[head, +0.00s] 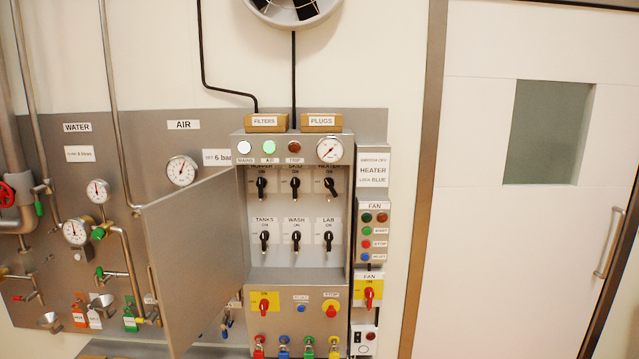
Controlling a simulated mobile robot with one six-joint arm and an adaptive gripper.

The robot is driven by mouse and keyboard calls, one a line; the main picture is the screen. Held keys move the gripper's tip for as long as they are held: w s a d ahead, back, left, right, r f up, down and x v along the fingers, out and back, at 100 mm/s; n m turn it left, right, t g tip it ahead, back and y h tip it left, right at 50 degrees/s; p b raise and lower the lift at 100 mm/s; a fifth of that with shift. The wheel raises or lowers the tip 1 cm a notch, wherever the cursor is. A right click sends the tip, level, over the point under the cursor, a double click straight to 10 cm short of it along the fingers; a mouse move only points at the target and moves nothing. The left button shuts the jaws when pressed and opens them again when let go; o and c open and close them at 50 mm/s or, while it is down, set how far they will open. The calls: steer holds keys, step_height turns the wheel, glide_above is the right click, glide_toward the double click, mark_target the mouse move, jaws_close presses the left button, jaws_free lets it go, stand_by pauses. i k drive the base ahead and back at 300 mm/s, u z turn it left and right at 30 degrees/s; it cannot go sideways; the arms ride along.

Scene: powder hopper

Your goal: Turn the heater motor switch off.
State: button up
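The heater motor switch (330,187) is a black rotary handle at the right end of the top row inside the grey control cabinet (299,274). Its label reads HEATER. Its handle leans, with the upper end to the left and the lower end to the right. The hopper switch (261,187) and skid switch (295,187) beside it stand about upright. The cabinet door (195,262) is swung open to the left, so the switches are exposed. A sign (373,168) right of the cabinet reads HEATER and LOCK BLUE; its top line looks like SWITCH OFF. My gripper is not in view.
A lower row holds the tanks (264,241), wash (296,241) and lab (328,241) switches. Several coloured padlocks, including a blue one (283,351), hang at the cabinet's bottom. A fan control box (374,232) adjoins it on the right. The open door juts out on the left.

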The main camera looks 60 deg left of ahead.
mark_target(329, 184)
steer(key=u, duration=0.35)
steer(key=i, duration=0.7)
steer(key=u, duration=1.05)
steer(key=i, duration=0.8)
steer(key=u, duration=0.5)
